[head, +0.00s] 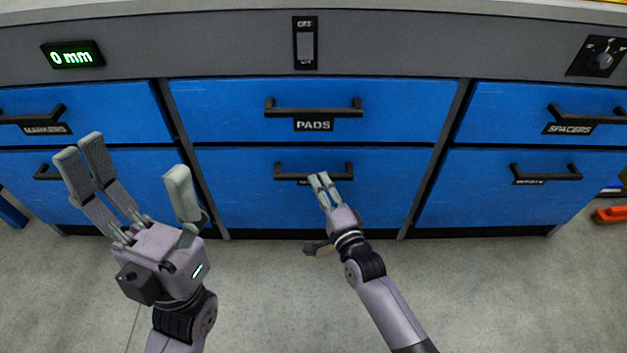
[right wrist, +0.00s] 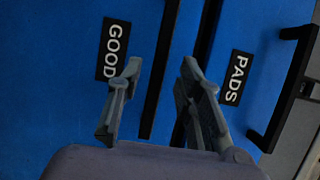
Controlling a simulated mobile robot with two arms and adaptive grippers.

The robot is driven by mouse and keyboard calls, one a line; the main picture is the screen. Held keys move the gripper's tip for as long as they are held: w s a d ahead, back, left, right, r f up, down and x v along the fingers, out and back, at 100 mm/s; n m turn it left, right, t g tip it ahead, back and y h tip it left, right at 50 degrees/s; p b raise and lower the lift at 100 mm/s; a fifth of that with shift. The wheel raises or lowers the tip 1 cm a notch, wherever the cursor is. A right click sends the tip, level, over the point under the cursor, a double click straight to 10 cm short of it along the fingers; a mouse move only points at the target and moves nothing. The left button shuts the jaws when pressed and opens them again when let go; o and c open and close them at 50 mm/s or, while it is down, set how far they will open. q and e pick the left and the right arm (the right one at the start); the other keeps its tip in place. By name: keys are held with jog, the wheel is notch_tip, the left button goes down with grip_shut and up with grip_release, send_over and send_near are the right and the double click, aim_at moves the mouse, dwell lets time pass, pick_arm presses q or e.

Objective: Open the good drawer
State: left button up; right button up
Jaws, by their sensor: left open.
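The good drawer (head: 240,190) is the lower blue drawer of the middle column, and it looks closed. Its GOOD label (right wrist: 114,50) reads clearly in the right wrist view. Its black bar handle (head: 290,168) also shows in that view (right wrist: 160,70). My right gripper (head: 322,179) is at the middle of this handle and covers most of the label in the head view. In the right wrist view its fingers (right wrist: 160,85) are apart, with the handle between them; contact cannot be told. My left gripper (head: 135,170) is open and empty in front of the lower left drawer.
The closed PADS drawer (head: 220,110) sits directly above. MARKERS (head: 100,105) and SPACERS (head: 500,105) drawers flank it, with lower drawers beneath. A display (head: 73,54) reads 0 mm. An orange object (head: 610,214) lies at far right. The front floor is otherwise mostly clear.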

jog(key=shift+b+x, duration=0.6)
jog(key=shift+x, duration=1.7)
jog(key=shift+s, duration=0.1)
grip_shut()
